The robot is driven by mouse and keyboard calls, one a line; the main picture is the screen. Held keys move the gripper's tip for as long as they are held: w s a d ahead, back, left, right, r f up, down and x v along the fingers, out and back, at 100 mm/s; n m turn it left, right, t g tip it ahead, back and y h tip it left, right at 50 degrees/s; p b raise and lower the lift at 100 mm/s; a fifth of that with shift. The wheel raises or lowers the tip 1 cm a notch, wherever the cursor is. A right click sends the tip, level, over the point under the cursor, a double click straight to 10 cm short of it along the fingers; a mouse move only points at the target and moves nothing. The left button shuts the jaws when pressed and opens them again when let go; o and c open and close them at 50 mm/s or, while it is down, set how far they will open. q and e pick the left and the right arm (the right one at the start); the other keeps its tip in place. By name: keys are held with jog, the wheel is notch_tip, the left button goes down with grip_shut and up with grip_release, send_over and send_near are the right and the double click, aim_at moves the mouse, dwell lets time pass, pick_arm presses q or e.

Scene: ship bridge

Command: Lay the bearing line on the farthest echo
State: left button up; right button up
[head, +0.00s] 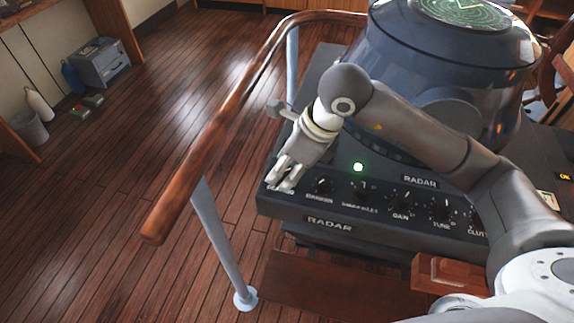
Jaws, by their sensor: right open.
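The radar console (330,224) has a dark sloped front panel with a row of black knobs. The bearing knob (322,185) is second from the left end, just right of my right gripper's fingers. My right gripper (281,184) is open over the panel's left end, partly covering the leftmost control and its label. I cannot tell whether its fingers touch anything. The round radar screen (462,11) shows green rings on top of the dark housing. It is cut off by the top edge, so the echoes and bearing line cannot be told apart. My left gripper is out of view.
The gain knob (401,203) and tune knob (440,210) sit farther right. A wooden handrail (215,132) on pale posts runs left of the console. The plank floor beyond is mostly clear.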

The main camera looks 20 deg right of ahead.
jog(key=shift+r, duration=0.1)
jog(key=v, duration=1.1)
jog(key=shift+r, duration=0.4)
jog(key=shift+s, duration=0.15)
